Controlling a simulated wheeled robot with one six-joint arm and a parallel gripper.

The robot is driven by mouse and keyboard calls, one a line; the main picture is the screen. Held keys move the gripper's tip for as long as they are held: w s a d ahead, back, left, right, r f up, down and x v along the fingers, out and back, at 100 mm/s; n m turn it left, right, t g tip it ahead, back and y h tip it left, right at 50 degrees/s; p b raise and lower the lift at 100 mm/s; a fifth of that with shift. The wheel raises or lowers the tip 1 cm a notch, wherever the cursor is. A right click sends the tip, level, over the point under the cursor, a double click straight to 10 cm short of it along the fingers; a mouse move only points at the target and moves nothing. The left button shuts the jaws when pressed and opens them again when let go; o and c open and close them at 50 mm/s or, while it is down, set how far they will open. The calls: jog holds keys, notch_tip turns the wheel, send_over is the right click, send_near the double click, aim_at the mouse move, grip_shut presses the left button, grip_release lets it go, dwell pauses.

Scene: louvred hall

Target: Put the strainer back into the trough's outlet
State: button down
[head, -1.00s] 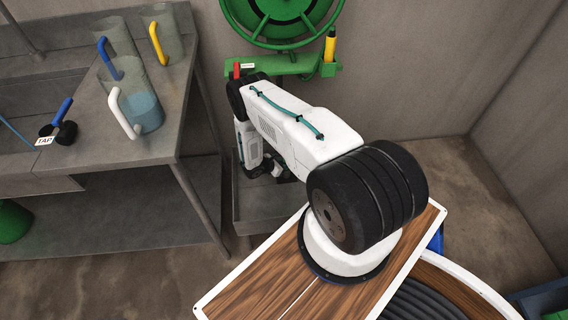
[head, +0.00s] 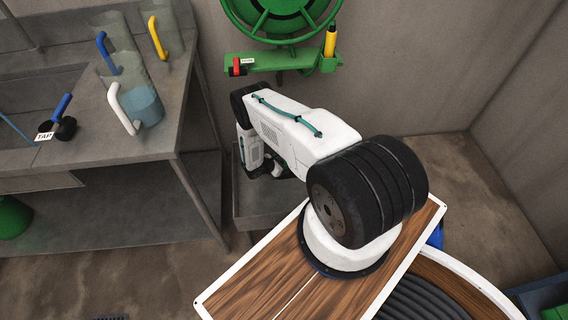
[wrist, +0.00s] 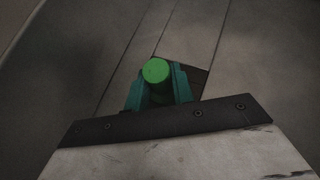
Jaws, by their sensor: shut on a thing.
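In the wrist view my gripper (wrist: 158,88) has its teal fingers shut on a bright green round-topped piece, the grip of the strainer (wrist: 156,70). The rest of the strainer is hidden below it. A dark square patch (wrist: 195,78) shows just behind and right of the fingers; I cannot tell whether it is the outlet or part of the strainer. The grey trough (head: 300,190) stands low by the wall in the head view, partly behind my arm. My gripper's fingertips, the strainer and the outlet are hidden there.
A grey bench with a sink (head: 120,120) stands at left, with a clear jug (head: 149,105) and a tap labelled TAP (head: 62,128). A green hose reel (head: 278,18) and green bracket (head: 270,61) with a red-handled part are on the wall above the trough.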

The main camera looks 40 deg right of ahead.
jog(key=shift+f, duration=1.1)
jog(key=c, duration=1.1)
grip_release()
jog(key=shift+w+a+r, duration=0.1)
jog(key=shift+a+r, duration=0.45)
jog(key=shift+r, duration=0.5)
jog(key=shift+s+a+r, duration=0.1)
jog(key=shift+a+r, duration=0.4)
jog(key=shift+r, duration=0.55)
jog(key=shift+w+a+r, duration=0.1)
jog(key=shift+a+r, duration=0.45)
jog(key=shift+r, duration=0.5)
jog(key=shift+a, duration=0.1)
jog(key=v, duration=0.7)
jog(key=shift+a+r, duration=0.2)
jog(key=shift+a, duration=0.05)
